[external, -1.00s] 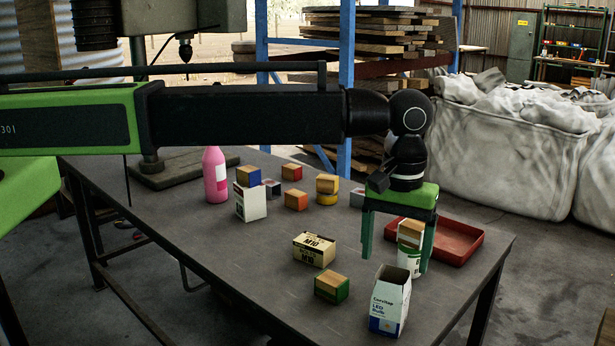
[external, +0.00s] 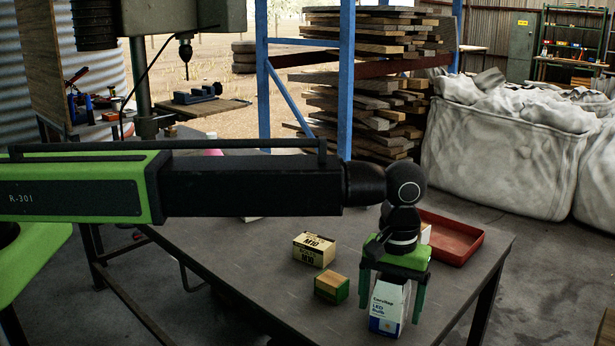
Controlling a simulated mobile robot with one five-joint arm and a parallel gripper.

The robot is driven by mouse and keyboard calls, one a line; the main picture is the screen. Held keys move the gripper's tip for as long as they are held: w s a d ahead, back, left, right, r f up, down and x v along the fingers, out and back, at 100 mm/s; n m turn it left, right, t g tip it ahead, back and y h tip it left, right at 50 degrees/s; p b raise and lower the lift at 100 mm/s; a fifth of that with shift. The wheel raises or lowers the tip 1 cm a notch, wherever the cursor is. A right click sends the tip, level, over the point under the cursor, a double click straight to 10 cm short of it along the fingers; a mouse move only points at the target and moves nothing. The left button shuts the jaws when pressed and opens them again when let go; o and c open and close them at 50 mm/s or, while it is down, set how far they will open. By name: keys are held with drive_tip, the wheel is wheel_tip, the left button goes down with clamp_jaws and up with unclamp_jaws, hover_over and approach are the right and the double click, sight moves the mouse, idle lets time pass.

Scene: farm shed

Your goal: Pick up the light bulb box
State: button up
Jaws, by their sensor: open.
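The light bulb box (external: 385,308) is a small upright white carton with a blue lower band and "LED Bulb" lettering. It stands near the front right edge of the table. My gripper (external: 393,305) points down over it, with one green finger to the left of the box and one to its right. The fingers are open and reach down beside the upper part of the box.
A yellow M10 box (external: 313,249) and a wood-and-green block (external: 331,287) stand to the left on the table (external: 245,275). A red tray (external: 452,238) lies behind on the right. My arm hides most things at the back of the table.

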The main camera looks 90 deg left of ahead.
drive_tip(key=shift+r, duration=0.1)
drive_tip(key=c, duration=1.4)
drive_tip(key=shift+c, duration=0.2)
drive_tip(key=r+p, duration=0.5)
drive_tip(key=shift+s+d+r, duration=0.15)
drive_tip(key=shift+s+d, duration=0.05)
drive_tip(key=s+d+r+p, duration=0.5)
drive_tip(key=d+p, duration=0.1)
drive_tip(key=d, duration=0.3)
drive_tip(key=shift+s+d+r, duration=0.25)
drive_tip(key=shift+s+r, duration=0.1)
drive_tip(key=shift+s, duration=0.05)
